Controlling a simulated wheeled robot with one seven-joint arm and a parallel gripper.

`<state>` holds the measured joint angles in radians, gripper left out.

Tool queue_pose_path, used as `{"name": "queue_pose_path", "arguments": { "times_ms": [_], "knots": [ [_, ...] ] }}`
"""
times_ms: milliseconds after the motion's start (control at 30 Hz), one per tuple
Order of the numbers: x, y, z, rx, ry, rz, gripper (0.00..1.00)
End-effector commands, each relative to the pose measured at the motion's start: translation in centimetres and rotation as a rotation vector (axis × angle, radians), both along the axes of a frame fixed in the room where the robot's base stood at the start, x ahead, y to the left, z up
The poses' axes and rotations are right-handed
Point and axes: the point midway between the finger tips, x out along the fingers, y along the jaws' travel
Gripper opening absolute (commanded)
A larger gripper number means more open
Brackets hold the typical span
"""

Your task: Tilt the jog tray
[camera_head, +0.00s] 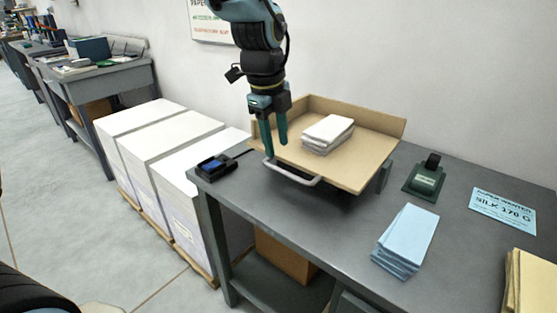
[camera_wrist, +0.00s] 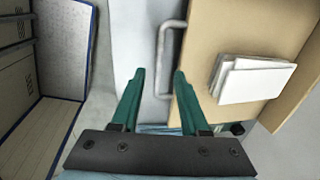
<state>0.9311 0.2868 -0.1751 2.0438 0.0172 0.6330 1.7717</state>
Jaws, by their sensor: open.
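My gripper (camera_head: 274,152) points down above this edge, open and empty. In the wrist view its green fingers (camera_wrist: 158,75) stand on either side of the handle's line; I cannot tell the height gap.
A small black device (camera_head: 217,167) sits at the table's left corner. Blue paper (camera_head: 405,241), a dark green stand (camera_head: 424,180), a blue label card (camera_head: 503,213) and yellow paper (camera_head: 530,280) lie to the right. Tall white stacks (camera_head: 165,150) stand left. The table's front middle is clear.

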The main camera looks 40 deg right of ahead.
Motion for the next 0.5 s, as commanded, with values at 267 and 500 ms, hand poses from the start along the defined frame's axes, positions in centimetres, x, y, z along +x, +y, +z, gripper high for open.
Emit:
{"name": "queue_pose_path", "arguments": {
  "times_ms": [267, 500],
  "knots": [
    [0.2, -0.8, -4.7, 0.004, 0.002, 0.002, 0.45],
    [0.3, -1.1, -6.2, -0.001, 0.000, 0.003, 0.45]
  ]
}}
